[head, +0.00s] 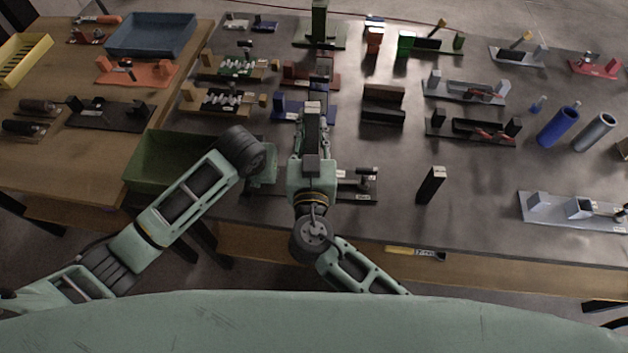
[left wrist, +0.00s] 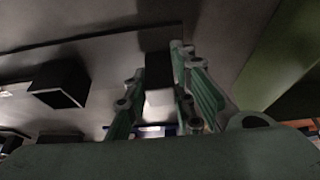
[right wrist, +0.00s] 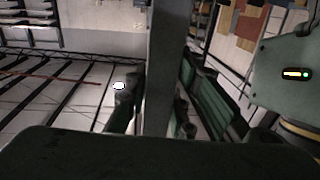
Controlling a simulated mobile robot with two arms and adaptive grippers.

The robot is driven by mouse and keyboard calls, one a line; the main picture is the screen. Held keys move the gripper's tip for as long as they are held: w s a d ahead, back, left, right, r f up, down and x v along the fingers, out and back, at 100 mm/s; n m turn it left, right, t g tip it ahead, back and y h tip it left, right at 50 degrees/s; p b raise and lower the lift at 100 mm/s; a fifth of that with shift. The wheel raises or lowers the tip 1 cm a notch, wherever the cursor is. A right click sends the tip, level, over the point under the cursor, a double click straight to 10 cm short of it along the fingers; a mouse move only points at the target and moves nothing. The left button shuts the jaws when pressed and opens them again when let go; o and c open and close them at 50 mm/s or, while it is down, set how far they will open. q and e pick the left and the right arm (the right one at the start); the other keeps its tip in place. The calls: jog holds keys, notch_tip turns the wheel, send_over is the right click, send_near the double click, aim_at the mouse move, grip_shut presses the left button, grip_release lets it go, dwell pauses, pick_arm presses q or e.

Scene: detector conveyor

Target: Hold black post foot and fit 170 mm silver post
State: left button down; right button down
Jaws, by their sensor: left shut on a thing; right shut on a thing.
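In the left wrist view my left gripper (left wrist: 163,75) is shut on a black block with a pale lower face, the black post foot (left wrist: 158,70). In the head view my left arm reaches in beside the green bin, and its fingers are mostly hidden behind my right arm. In the right wrist view my right gripper (right wrist: 157,95) is shut on a long grey upright bar, the silver post (right wrist: 166,60). In the head view my right gripper (head: 312,108) points away from me over the table. The post's ends and any contact with the foot cannot be made out.
A dark fixture (head: 362,190) with a label lies just right of my right wrist. A black upright block (head: 431,185) stands further right. A green bin (head: 150,165) is at left. Coloured fixtures crowd the back.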

jog(key=shift+s+d+f+h, duration=0.15)
jog(key=shift+s+f+h, duration=0.1)
jog(key=shift+h, duration=0.15)
jog(key=shift+m, duration=0.3)
notch_tip(320, 180, down, 10)
jog(key=shift+r, duration=0.2)
jog(key=shift+f, duration=0.15)
jog(key=c, duration=1.5)
grip_release()
jog(key=s, duration=1.2)
